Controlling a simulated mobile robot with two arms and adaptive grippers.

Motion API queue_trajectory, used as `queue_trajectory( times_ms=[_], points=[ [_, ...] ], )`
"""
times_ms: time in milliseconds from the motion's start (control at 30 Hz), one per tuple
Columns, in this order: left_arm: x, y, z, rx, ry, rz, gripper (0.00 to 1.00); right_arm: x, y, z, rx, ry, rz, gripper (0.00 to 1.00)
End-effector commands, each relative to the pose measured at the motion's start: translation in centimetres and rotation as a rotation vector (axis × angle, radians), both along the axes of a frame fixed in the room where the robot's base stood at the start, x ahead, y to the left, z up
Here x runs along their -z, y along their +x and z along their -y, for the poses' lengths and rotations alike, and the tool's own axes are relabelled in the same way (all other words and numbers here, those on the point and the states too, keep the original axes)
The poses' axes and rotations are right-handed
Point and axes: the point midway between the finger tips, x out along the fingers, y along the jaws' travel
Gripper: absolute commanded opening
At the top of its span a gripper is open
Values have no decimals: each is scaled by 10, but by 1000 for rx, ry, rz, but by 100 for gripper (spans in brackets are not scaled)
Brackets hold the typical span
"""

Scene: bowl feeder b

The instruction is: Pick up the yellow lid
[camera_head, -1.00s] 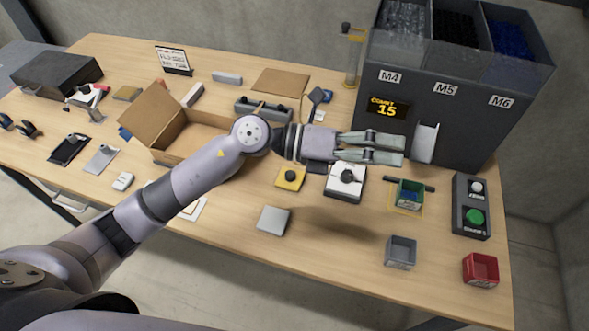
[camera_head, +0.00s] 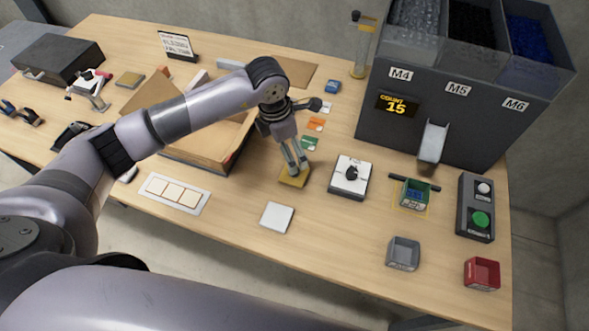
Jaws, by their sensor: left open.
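The yellow lid (camera_head: 291,181) is a small flat square lying on the table, left of the white box with a black knob. My left gripper (camera_head: 293,168) points down right above it, with its two fingers apart. The fingertips are at or just over the lid's top. The black knob that showed on the lid earlier is now hidden by the fingers. I cannot tell whether the fingers touch it. My right gripper is not in view.
The white box with a black knob (camera_head: 349,187) stands close to the right of the lid. A pale square pad (camera_head: 277,217) lies in front. An open cardboard box (camera_head: 196,163) is to the left. Grey (camera_head: 403,254) and red (camera_head: 482,274) bins stand at the front right.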

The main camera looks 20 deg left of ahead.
Motion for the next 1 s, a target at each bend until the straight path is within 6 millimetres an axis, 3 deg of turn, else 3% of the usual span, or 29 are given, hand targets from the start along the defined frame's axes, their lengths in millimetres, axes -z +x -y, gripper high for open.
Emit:
queue_trajectory(
  times_ms=[233,467,633,800,1000],
  points=[
    [43,3,6,1,-2,-4,100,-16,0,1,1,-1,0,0],
    [57,4,9,2,-3,-4,100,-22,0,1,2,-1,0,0],
    [79,3,16,1,-3,-6,100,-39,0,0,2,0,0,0],
    [99,5,18,0,-2,-2,100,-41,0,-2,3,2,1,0],
    [105,6,18,2,-3,0,100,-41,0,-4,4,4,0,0]
  ],
)
